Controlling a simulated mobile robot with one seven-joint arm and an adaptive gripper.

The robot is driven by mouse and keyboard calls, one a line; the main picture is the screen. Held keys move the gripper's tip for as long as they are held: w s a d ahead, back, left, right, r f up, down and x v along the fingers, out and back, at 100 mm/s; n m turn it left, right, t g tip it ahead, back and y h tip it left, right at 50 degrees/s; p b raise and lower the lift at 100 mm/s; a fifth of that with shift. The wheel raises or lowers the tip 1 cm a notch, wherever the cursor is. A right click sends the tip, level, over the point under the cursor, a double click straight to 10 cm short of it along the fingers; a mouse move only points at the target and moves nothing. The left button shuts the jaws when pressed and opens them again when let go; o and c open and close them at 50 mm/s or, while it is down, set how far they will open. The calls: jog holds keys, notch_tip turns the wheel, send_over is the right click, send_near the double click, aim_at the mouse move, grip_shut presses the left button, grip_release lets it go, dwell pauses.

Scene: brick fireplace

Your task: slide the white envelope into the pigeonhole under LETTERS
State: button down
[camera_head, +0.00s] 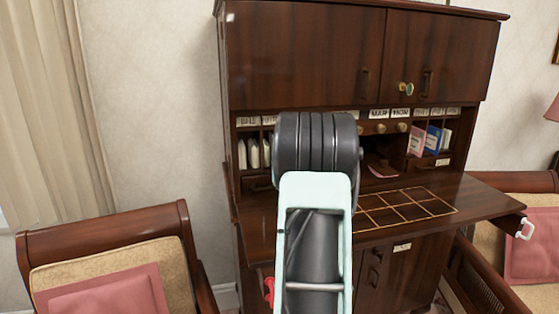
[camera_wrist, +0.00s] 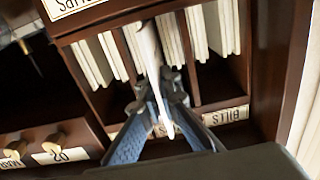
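In the wrist view, which is turned upside down, my gripper (camera_wrist: 162,96) is shut on a thin white envelope (camera_wrist: 149,50), seen nearly edge-on. The envelope's far end points at the row of pigeonholes and overlaps the opening beside the BILLS one (camera_wrist: 228,116). I cannot tell whether it is inside. The label behind my fingers (camera_wrist: 163,131) is mostly covered; an S shows at one end, and the full word cannot be read. In the head view my arm hides the gripper, the envelope and part of the pigeonhole row.
Upright white envelopes (camera_wrist: 172,40) fill parts of the neighbouring pigeonholes, with thin dark dividers (camera_wrist: 192,75) close to my fingers. Small drawers with round knobs (camera_wrist: 53,141) adjoin. In the head view the desk's writing board (camera_head: 470,190) is folded out below, and a chair (camera_head: 110,260) stands at left.

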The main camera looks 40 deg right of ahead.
jog(key=shift+x, duration=1.85)
jog(key=c, duration=2.6)
grip_release()
jog(key=shift+c, duration=0.2)
jog(key=o, duration=0.6)
jog(key=shift+c, duration=0.2)
jog(key=v, duration=1.2)
